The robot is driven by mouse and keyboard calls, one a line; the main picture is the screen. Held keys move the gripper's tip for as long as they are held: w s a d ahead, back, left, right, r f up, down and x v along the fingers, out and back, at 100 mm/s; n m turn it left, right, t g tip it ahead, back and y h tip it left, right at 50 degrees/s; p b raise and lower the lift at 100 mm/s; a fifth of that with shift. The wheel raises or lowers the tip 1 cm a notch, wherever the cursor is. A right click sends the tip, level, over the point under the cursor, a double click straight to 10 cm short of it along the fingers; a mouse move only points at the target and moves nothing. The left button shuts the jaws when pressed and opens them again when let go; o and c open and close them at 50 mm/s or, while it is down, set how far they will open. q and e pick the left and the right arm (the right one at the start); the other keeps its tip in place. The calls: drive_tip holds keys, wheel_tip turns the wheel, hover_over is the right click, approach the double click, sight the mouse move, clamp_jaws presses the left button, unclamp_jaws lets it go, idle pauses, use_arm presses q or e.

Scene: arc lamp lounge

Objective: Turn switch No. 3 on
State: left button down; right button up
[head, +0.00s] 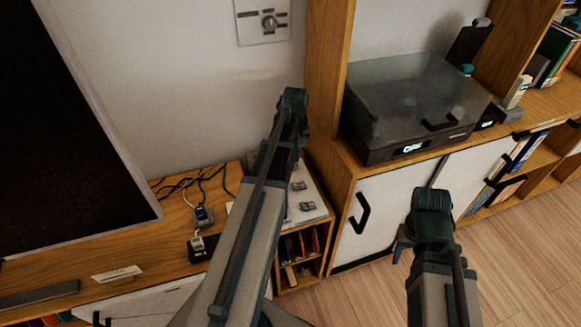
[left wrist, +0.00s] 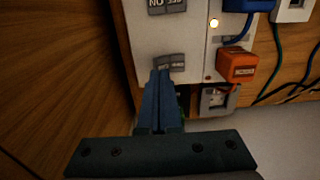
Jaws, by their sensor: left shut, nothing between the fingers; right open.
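A white switch panel (head: 318,213) with several grey rocker switches lies on the low cabinet in the head view, partly hidden by my left arm. In the left wrist view the panel (left wrist: 192,42) shows a grey rocker (left wrist: 167,6) with upside-down ON/OFF lettering and another rocker (left wrist: 172,62) nearer me. My left gripper (left wrist: 163,74) is shut and empty, its tips right at that nearer rocker; I cannot tell whether they touch. No switch number is readable. My right gripper (head: 402,243) is open and empty, in front of the white cabinet doors.
A glowing round light (left wrist: 213,22), an orange plug (left wrist: 237,66) and a blue plug (left wrist: 248,4) sit beside the rockers. A wooden side wall (left wrist: 55,70) stands close on the left there. A turntable (head: 415,100) stands right of the wooden post; a wall plate with a knob (head: 265,22) hangs above.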

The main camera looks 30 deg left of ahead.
use_arm(q)
drive_tip(key=shift+f+b, duration=1.1)
drive_tip(key=shift+f, duration=0.05)
idle(0.4)
drive_tip(key=shift+r, duration=0.1)
wheel_tip(320, 180, up, 7)
drive_tip(key=p, duration=0.7)
idle(0.3)
drive_tip(key=shift+s, duration=0.1)
